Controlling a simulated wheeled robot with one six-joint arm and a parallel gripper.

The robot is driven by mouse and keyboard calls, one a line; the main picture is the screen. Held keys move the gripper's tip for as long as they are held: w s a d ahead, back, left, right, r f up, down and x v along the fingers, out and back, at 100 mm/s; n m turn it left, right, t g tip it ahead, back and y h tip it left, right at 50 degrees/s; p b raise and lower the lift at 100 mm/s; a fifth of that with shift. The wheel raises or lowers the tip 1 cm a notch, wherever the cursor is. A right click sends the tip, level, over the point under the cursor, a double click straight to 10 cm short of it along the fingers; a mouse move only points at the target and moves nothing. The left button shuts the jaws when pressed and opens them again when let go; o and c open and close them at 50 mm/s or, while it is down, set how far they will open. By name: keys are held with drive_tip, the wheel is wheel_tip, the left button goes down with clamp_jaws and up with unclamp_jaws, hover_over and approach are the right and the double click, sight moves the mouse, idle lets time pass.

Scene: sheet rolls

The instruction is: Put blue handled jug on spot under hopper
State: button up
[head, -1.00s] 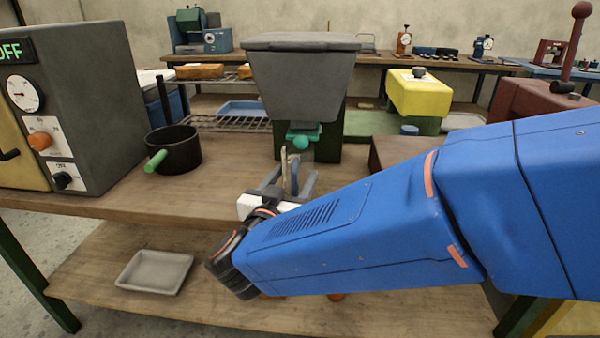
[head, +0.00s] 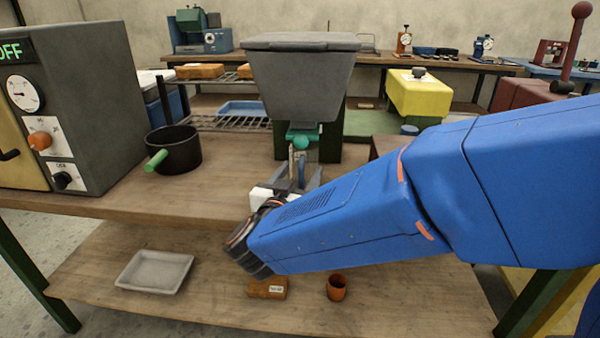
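The hopper (head: 300,80) is a grey tapered bin on a dark green stand at the back of the workbench, with a teal outlet (head: 302,136) below it. My gripper (head: 301,178) reaches in from the right, in front of and below the outlet. A narrow upright blue handle, part of the blue handled jug (head: 301,170), shows between its grey fingers, and the gripper appears shut on it. A thin pale edge beside the handle is visible; most of the jug is too small or hidden to make out. The spot under the hopper is hidden behind the gripper.
A black pot (head: 180,150) with a green handle stands left on the workbench, beside a grey control box (head: 85,90). A yellow-topped machine (head: 420,95) stands right.

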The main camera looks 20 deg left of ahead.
drive_tip(key=o, duration=1.4)
drive_tip(key=shift+r, duration=0.1)
drive_tip(key=s, duration=1.2)
drive_tip(key=shift+d, duration=0.2)
